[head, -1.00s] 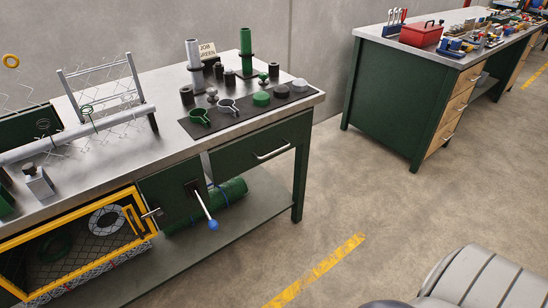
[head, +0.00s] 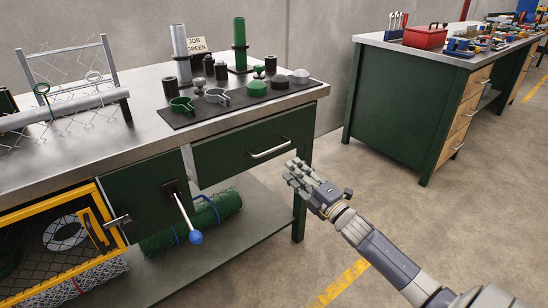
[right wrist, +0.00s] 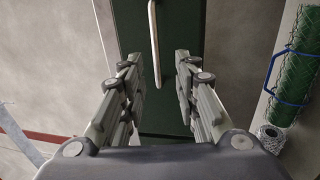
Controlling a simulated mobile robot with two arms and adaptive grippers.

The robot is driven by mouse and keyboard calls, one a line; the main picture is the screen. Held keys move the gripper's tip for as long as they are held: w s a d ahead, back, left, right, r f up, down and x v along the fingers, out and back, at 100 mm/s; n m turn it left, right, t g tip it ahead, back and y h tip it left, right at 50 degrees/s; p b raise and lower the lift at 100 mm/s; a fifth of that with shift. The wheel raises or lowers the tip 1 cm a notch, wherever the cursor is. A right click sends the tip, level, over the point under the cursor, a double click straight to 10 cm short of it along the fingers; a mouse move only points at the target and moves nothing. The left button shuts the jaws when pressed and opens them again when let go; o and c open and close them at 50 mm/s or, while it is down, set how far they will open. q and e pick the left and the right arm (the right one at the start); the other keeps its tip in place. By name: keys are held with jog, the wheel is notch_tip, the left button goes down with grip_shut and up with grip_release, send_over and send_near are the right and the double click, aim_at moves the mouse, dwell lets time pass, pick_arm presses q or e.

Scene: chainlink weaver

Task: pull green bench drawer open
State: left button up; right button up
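The green bench drawer (head: 240,152) sits under the right end of the metal-topped bench, with a pale bar handle (head: 270,149) on its front. It looks shut or nearly so. My right gripper (head: 292,172) is in front of the drawer, just right of and below the handle. In the right wrist view, the handle (right wrist: 154,40) stands ahead between the two spread fingers (right wrist: 158,75), on the dark green drawer front (right wrist: 180,30). The fingers are open, with nothing between their tips that I can see gripped. My left gripper is not in view.
A black mat (head: 240,102) with clamps, caps and posts lies on the bench top above the drawer. A lever with a blue knob (head: 196,237) sticks out at the lower left. A green mesh roll (head: 190,222) lies on the lower shelf. Open floor lies to the right.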

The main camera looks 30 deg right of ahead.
aim_at(273, 150)
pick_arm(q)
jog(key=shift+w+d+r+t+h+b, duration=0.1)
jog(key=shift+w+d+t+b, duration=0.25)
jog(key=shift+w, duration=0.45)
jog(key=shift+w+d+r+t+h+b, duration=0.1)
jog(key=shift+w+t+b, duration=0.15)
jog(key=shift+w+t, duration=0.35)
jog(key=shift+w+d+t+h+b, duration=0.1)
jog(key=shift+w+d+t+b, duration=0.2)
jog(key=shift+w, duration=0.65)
pick_arm(e)
jog(key=shift+w+a+r, duration=0.15)
jog(key=shift+w+r, duration=0.25)
jog(key=shift+w, duration=1.4)
jog(key=shift+w+a+r, duration=0.15)
jog(key=shift+w+r, duration=0.3)
jog(key=shift+w, duration=1.3)
jog(key=shift+w+a+r, duration=0.15)
jog(key=shift+w+r, duration=0.25)
jog(key=shift+w, duration=1.4)
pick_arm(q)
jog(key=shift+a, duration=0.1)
pick_arm(e)
grip_shut()
